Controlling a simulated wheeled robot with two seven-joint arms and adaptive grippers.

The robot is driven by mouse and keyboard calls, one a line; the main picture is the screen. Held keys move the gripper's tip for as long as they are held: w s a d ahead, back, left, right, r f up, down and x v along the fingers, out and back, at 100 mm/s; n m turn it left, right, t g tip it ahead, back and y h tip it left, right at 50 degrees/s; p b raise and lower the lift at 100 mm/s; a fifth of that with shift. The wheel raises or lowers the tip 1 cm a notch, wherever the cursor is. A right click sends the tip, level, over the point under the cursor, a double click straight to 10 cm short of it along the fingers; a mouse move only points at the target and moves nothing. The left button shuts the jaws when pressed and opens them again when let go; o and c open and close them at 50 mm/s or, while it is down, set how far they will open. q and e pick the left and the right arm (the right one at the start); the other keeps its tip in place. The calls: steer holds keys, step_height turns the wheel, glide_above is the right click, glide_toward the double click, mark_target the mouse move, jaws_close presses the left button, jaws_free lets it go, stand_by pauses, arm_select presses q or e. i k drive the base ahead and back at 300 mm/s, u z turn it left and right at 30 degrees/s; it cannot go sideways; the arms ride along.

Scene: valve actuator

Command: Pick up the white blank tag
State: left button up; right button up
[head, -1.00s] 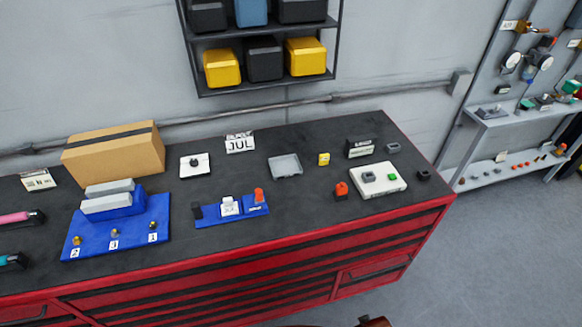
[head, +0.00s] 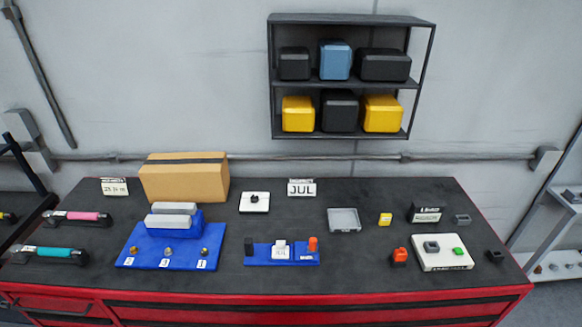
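A small white tag-like piece (head: 280,250) stands in the middle of a blue holder (head: 258,259) near the front centre of the bench; it seems to carry faint marks, too small to read. A white card marked JUL (head: 301,188) stands at the back. Another white card with dark characters (head: 115,187) stands at the back left. A white square plate with a black knob (head: 265,206) lies between them. I cannot tell which piece, if any, is the blank tag. Neither of my grippers is in view.
Pink (head: 80,216) and teal (head: 55,252) handled tools lie left. A shelf (head: 350,20) hangs above.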

mark_target(280, 252)
steer(key=u, duration=0.8)
steer(key=k, duration=1.05)
steer(key=z, duration=1.15)
steer(key=i, duration=0.5)
steer(key=z, duration=0.1)
